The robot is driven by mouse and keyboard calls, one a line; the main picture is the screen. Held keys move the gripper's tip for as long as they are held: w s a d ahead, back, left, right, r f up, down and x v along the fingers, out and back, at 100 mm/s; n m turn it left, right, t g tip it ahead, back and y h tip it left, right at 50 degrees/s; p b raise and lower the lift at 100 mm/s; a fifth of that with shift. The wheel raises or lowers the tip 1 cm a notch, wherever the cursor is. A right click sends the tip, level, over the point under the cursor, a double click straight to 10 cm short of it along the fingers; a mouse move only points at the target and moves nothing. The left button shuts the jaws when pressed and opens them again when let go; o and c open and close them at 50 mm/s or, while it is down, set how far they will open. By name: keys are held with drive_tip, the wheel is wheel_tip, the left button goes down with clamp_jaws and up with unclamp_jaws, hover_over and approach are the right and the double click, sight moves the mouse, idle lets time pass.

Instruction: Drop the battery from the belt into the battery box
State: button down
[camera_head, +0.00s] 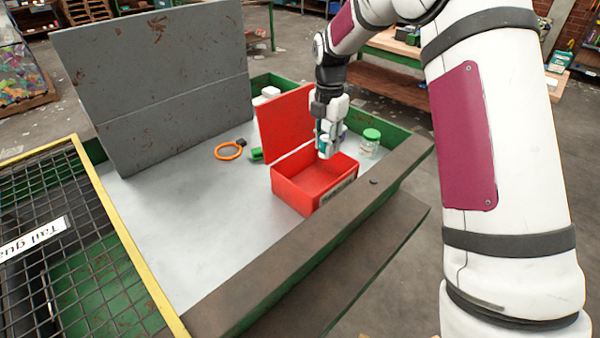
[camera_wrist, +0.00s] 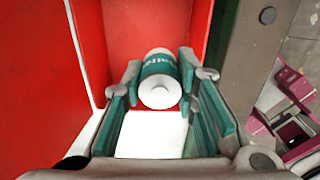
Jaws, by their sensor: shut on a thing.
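The red battery box (camera_head: 308,191) stands on the pale belt surface (camera_head: 180,230) with its lid (camera_head: 286,124) raised at the back left. A label is on its front side. My gripper (camera_head: 327,148) points down over the box opening. In the wrist view, my gripper (camera_wrist: 160,95) is shut on the battery (camera_wrist: 158,68), a white and teal cylinder with lettering. The battery is between the teal finger pads, with its white round end toward the camera. Red box walls (camera_wrist: 92,45) and floor show around and beyond it. The battery's far end is hard to make out.
A jar with a green lid (camera_head: 370,143) stands just right of the box. An orange ring (camera_head: 229,151) and a green item (camera_head: 256,154) lie left of it. A grey panel (camera_head: 155,80) rises behind; a yellow-edged mesh guard (camera_head: 75,240) is at left. The near belt is clear.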

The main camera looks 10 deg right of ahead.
drive_tip(key=shift+w+a, duration=0.15)
drive_tip(key=shift+w, duration=0.1)
drive_tip(key=shift+w+f, duration=0.1)
drive_tip(key=shift+f, duration=0.1)
drive_tip(key=shift+a+f+b, duration=0.1)
drive_tip(key=shift+f+b, duration=0.35)
drive_tip(key=shift+f, duration=2.3)
drive_tip(key=c, duration=1.2)
unclamp_jaws()
wheel_tip(320, 180, up, 12)
